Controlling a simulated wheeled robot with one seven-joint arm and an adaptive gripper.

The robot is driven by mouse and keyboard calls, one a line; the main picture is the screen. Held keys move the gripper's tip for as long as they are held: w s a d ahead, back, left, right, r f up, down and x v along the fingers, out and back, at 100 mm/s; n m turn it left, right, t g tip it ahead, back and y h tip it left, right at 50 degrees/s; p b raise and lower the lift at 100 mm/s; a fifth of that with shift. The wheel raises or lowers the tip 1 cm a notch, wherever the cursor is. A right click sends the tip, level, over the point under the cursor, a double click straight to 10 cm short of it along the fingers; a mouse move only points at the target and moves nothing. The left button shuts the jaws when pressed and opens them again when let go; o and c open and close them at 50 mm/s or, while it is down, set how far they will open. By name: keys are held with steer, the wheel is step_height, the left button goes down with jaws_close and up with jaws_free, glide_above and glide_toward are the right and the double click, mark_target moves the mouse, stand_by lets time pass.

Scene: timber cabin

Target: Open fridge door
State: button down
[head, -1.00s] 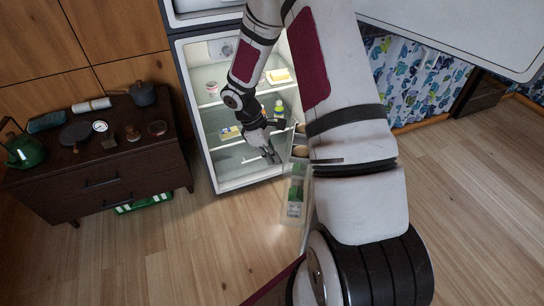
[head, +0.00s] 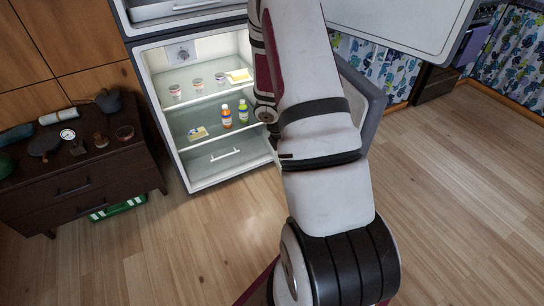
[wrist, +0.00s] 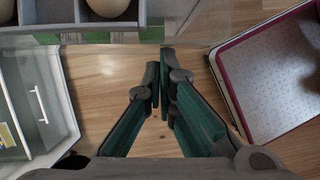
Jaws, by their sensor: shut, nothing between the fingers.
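The fridge (head: 190,90) stands open in the head view, with its lit lower compartment facing me. Its lower door (head: 372,100) is swung wide to the right, partly hidden behind my arm. In the wrist view the door's inner shelf (wrist: 205,14) with egg-like round items crosses the top, and the fridge's lower drawer front (wrist: 42,100) shows at left. My gripper (wrist: 160,68) is shut and empty between them, fingertips just below the door shelf in the picture; whether they touch it I cannot tell. My arm hides the gripper in the head view.
The upper compartment's door (head: 410,28) also stands open at upper right. Jars and bottles (head: 227,115) stand on the fridge shelves. A dark dresser (head: 80,185) with kitchenware is at left, a green crate (head: 118,208) under it. The wooden floor (head: 460,200) at right is clear.

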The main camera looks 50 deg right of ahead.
steer(key=s+d, duration=0.2)
steer(key=d, duration=0.1)
steer(key=s+d+p, duration=0.1)
steer(key=s+d, duration=0.2)
steer(key=s+d+p, duration=0.1)
steer(key=s+d, duration=0.2)
steer(key=shift+s+d, duration=0.1)
steer(key=shift+d, duration=0.2)
steer(key=shift+s+d, duration=0.5)
steer(key=shift+d, duration=0.35)
